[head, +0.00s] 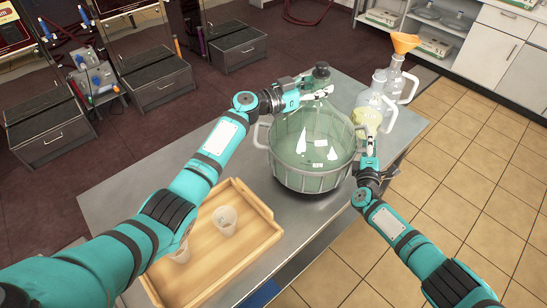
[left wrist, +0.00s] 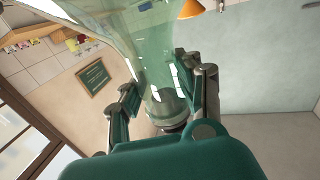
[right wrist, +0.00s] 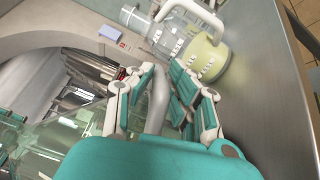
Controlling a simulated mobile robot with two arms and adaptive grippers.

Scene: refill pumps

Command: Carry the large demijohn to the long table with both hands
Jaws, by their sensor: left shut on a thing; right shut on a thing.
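The large demijohn (head: 312,148) is green glass in a pale ribbed basket with side handles. It is upright at or just above a grey metal table (head: 130,195); I cannot tell whether its base touches. My left gripper (head: 318,90) is shut on its neck, just below the dark cap (head: 321,70). In the left wrist view the fingers flank the green neck (left wrist: 160,95). My right gripper (head: 370,148) is at the basket's right side, shut on the pale handle (right wrist: 160,98), which shows between its fingers in the right wrist view.
A wooden tray (head: 268,240) with clear cups (head: 225,220) is at the table's front left. Two clear handled jugs stand behind right, one with yellowish contents (head: 368,118), one with an orange funnel (head: 404,42). Tiled floor (head: 450,150) is clear at right.

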